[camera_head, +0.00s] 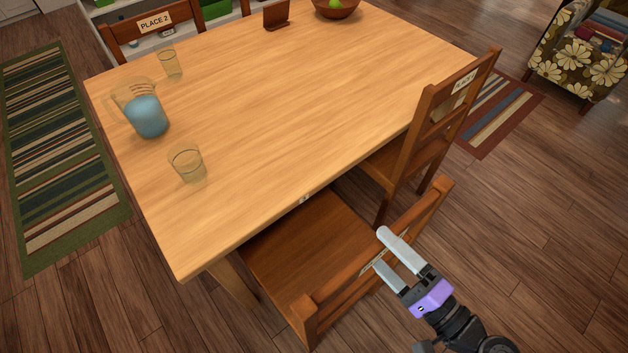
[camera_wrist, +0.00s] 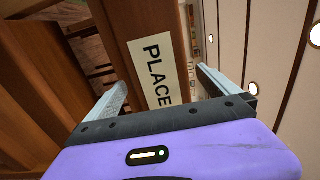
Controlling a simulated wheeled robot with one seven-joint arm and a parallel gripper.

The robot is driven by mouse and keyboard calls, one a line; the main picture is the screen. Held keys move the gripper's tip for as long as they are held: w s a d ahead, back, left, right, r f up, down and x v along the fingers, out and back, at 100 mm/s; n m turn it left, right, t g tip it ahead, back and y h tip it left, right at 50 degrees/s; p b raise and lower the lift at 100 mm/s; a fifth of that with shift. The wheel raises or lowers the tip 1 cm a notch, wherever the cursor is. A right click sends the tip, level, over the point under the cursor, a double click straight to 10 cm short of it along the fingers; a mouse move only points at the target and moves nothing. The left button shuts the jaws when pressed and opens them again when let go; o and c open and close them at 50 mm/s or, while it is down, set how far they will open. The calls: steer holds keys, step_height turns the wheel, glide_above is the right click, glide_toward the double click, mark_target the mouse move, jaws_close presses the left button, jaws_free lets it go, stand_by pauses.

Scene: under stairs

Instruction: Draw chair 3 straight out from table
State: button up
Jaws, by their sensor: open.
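The wooden chair (camera_head: 315,235) nearest my gripper stands at the table's near side, its seat partly under the wooden table (camera_head: 270,95). Its backrest faces me, and a plate reading "PLACE" (camera_wrist: 152,72) shows on it in the wrist view; its number is hidden. My gripper (camera_head: 381,249) is open at the backrest's top rail. In the wrist view the two fingers (camera_wrist: 162,80) lie to either side of the rail and plate. I cannot tell whether either finger touches the wood.
Another chair (camera_head: 425,135) stands close on the right, its plate number unreadable. A "PLACE 2" chair (camera_head: 155,25) is at the far left. A pitcher (camera_head: 147,115), glasses (camera_head: 187,163) and bowl (camera_head: 337,8) stand on the table. Floor at lower right (camera_head: 540,230) is clear.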

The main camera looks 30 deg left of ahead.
steer(key=shift+v, duration=2.75)
